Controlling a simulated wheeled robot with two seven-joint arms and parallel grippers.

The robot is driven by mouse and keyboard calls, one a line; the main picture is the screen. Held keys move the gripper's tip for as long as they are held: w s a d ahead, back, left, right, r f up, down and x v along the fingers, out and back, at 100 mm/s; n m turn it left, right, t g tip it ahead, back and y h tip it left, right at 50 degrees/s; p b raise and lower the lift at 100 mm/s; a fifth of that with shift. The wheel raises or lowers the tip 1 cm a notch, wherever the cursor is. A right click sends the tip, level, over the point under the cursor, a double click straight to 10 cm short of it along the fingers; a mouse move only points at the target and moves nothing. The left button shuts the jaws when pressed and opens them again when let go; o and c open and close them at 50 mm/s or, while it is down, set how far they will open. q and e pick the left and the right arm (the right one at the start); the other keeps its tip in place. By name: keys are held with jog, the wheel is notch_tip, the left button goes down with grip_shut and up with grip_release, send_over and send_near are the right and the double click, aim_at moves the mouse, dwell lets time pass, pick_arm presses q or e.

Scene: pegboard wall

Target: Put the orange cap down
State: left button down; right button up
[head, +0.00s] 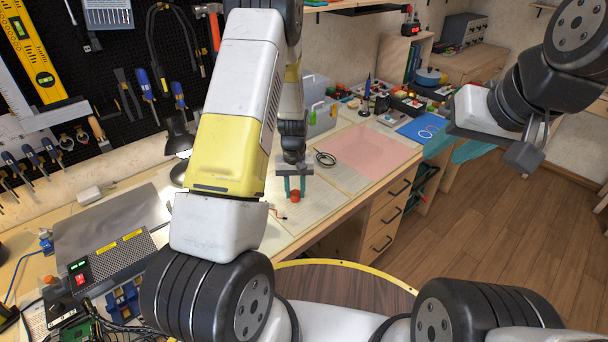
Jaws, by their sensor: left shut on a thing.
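The small orange cap (295,196) is at the lower ends of my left gripper's teal fingers. My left gripper (295,189) points down and is shut on the cap, over the pale sheet on the workbench (330,222). I cannot tell whether the cap touches the surface. My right gripper (524,156) is raised at the right, over the floor and far from the cap. Its fingers are seen at a poor angle, so its opening is unclear.
A pink mat (368,150) and a blue mat (420,130) lie farther back on the bench. A black cable coil (325,159) is near the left gripper. A grey sheet (105,220) and electronics fill the left. My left arm hides part of the bench.

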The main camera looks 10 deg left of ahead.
pick_arm(q)
jog(key=shift+f, duration=0.45)
jog(key=shift+f, duration=0.15)
jog(key=c, duration=1.1)
grip_release()
jog(key=shift+o, duration=0.2)
